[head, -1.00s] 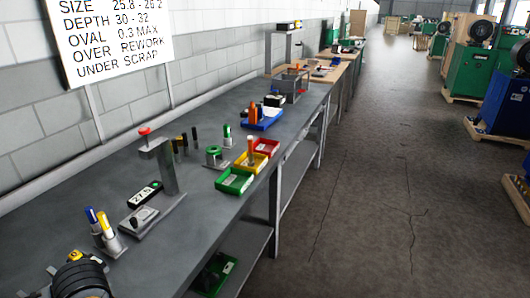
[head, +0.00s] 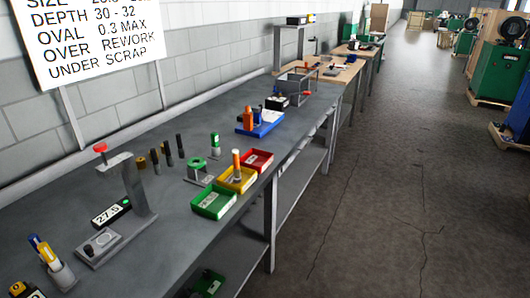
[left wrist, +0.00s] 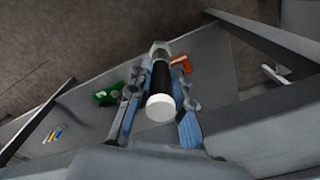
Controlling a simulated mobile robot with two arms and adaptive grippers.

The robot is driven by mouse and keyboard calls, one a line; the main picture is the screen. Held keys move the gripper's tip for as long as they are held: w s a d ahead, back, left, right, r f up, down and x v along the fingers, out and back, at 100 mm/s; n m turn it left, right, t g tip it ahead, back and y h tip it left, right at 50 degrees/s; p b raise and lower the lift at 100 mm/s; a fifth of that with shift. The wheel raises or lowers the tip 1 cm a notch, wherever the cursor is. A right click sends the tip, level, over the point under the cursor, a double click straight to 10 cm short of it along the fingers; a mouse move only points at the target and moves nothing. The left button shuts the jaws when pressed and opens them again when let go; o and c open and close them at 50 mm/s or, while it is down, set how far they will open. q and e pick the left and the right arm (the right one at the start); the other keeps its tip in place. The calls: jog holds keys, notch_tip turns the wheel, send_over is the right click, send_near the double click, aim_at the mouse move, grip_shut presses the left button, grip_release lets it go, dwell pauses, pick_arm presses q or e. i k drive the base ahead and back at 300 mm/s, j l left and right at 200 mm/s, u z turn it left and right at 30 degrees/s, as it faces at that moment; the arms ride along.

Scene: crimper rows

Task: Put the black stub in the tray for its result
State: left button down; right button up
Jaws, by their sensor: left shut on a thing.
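In the left wrist view my left gripper (left wrist: 160,88) is shut on a black stub (left wrist: 161,76) with a white end towards the camera. Neither shows in the head view. Three trays stand near the bench's front edge: green (head: 214,203), yellow (head: 238,182) and red (head: 257,161). An orange and white stub (head: 236,163) stands in the yellow tray; the green one looks empty. The gauge display (head: 110,213) reads 27.5. The wall sign (head: 100,40) reads DEPTH 30 - 32, OVAL 0.3 MAX, OVER REWORK, UNDER SCRAP; its size line is cut off. My right gripper is not in view.
A grey stand with a red knob (head: 100,148) rises beside the display. Several dark stubs (head: 168,156) stand behind it. A green ring fixture (head: 197,168) and a green-and-white stub (head: 215,145) are near the trays. A blue tray (head: 262,125) stands farther back. Clear floor lies right.

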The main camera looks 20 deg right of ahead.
aim_at(256, 163)
jog(key=i+l, duration=0.15)
jog(key=l, duration=0.25)
jog(key=i+l+u, duration=0.1)
jog(key=l, duration=0.3)
jog(key=i+l, duration=0.25)
jog(key=l, duration=0.15)
jog(key=i+l, duration=0.15)
jog(key=l, duration=0.25)
jog(key=i+l+u, duration=0.1)
jog(key=l, duration=0.3)
jog(key=i+l, duration=0.2)
jog(key=l, duration=0.2)
